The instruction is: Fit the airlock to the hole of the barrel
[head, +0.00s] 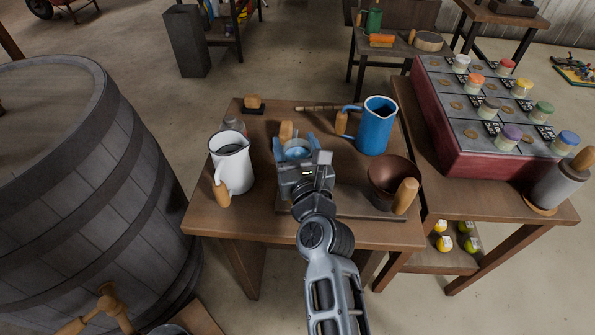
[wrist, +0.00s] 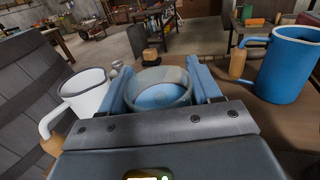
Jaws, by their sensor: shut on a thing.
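My gripper (head: 297,150) is shut on a round, clear-walled cup (wrist: 160,91) with a pale blue inside. The cup sits upright between the two blue fingers and also shows in the head view (head: 297,154). It may be the airlock, but its lower part is hidden by my gripper. It is above the middle of the small table, right of the white pitcher. The large dark wooden barrel (head: 95,190) stands at the left of the head view, apart from my gripper. I see no hole on the part of it in view.
The white pitcher (head: 232,165) stands between my gripper and the barrel, with a small glass thing (head: 235,125) behind it. A wooden tap (head: 104,305) sticks out of the barrel's front.

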